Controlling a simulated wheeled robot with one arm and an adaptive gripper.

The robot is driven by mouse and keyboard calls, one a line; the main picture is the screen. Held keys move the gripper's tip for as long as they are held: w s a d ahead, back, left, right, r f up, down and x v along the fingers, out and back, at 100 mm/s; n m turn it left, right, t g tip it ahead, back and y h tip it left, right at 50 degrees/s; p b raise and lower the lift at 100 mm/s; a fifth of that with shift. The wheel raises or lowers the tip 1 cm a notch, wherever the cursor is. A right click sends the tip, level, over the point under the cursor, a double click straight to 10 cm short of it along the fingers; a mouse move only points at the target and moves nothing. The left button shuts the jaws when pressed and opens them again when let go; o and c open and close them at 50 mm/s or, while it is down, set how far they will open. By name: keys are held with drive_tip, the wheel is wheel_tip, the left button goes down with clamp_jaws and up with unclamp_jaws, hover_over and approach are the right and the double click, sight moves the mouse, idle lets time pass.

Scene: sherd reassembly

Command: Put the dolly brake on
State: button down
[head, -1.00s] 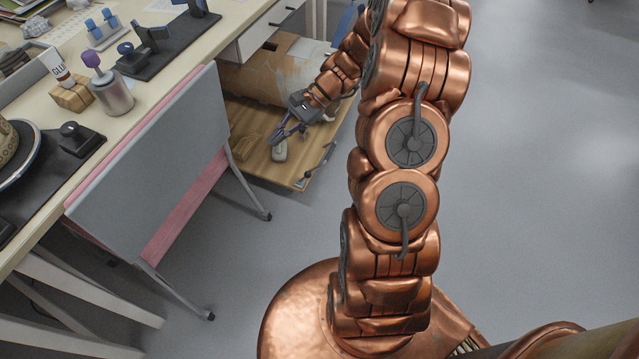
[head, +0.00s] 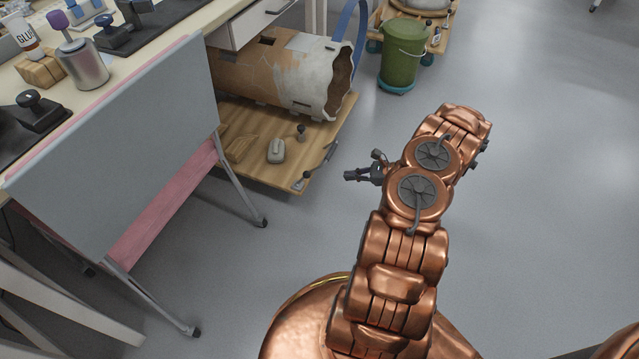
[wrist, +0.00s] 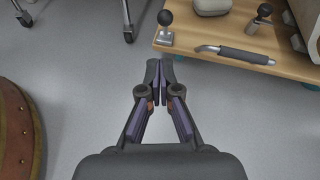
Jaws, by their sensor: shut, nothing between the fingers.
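The wooden dolly (head: 318,138) stands on the floor partly under the bench; it also shows at the top right of the wrist view (wrist: 205,47). A black-knobbed lever (head: 299,183) stands at its near corner; in the wrist view this lever (wrist: 165,25) rises from a metal base. A second black-knobbed lever (head: 301,131) stands farther in, also in the wrist view (wrist: 262,14). Which lever is the brake I cannot tell. My gripper (head: 348,176) is shut and empty, off the dolly's right side above the floor. In the wrist view its fingertips (wrist: 160,66) point toward the dolly, apart from it.
A dolly handle (wrist: 245,53) runs along the near edge. A large patched clay vessel (head: 285,75) lies on the dolly, with a grey weight (head: 276,150). A grey chair-like panel (head: 120,140) stands left. A green bucket (head: 401,55) stands behind. Floor on the right is clear.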

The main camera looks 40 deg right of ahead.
drive_tip(key=f, duration=0.1)
drive_tip(key=s+d+f, duration=0.1)
drive_tip(key=shift+d+f+m+h, duration=0.25)
drive_tip(key=shift+f+m+h, duration=0.05)
drive_tip(key=shift+f+m, duration=0.1)
drive_tip(key=b, duration=0.5)
approach(303, 178)
wheel_tip(303, 178, down, 3)
drive_tip(key=w, duration=0.2)
drive_tip(key=shift+w+a+r, duration=0.15)
drive_tip(key=shift+w+a, duration=0.05)
drive_tip(key=shift+a, duration=0.2)
drive_tip(key=shift+w+a+r, duration=0.15)
drive_tip(key=shift+w+a, duration=0.05)
drive_tip(key=shift+a, duration=0.25)
drive_tip(key=shift+w+r, duration=0.1)
drive_tip(key=shift+r, duration=0.1)
